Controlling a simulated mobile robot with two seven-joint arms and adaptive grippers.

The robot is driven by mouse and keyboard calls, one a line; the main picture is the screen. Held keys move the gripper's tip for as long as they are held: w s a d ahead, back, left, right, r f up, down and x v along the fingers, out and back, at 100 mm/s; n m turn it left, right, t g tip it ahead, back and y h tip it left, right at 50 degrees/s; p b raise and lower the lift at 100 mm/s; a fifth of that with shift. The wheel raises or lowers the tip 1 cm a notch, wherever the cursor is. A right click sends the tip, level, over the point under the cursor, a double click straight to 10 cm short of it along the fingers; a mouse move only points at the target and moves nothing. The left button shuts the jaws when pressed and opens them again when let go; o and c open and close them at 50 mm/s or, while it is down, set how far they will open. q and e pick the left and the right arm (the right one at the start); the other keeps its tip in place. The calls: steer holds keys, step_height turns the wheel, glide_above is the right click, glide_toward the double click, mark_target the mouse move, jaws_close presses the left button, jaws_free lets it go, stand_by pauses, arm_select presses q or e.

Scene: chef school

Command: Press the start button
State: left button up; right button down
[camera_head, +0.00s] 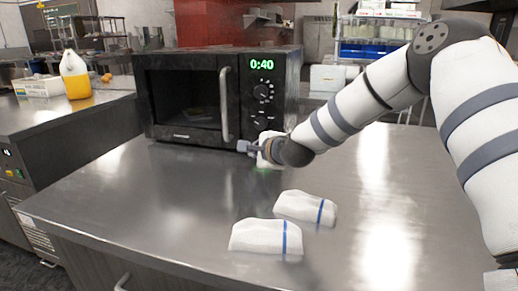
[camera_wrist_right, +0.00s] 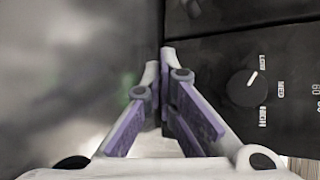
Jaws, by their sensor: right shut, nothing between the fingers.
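A black microwave (camera_head: 190,100) stands at the back of the steel counter, its door closed. Its green display (camera_head: 261,64) reads 0:40 above dials on the control panel (camera_head: 262,112). My right gripper (camera_head: 243,146) is shut and empty at the lower front of the microwave, near the bottom of the panel and the handle's lower end. In the right wrist view, the closed fingertips (camera_wrist_right: 163,58) are near the panel's edge, left of a round knob (camera_wrist_right: 248,87). I cannot make out the start button, nor whether the fingertips touch the microwave. My left gripper is not in view.
The silver door handle (camera_head: 225,104) stands out just left of the panel. Two white cloth-like bundles with blue stripes (camera_head: 266,237) (camera_head: 305,207) lie on the counter (camera_head: 150,215) in front. A yellow bottle (camera_head: 76,80) stands on another counter at left.

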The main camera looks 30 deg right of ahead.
steer(key=shift+w+d+r, duration=0.1)
steer(key=shift+w+d, duration=0.2)
steer(key=shift+d, duration=0.05)
stand_by(1.2)
steer(key=shift+w+d, duration=0.25)
steer(key=shift+d, duration=0.05)
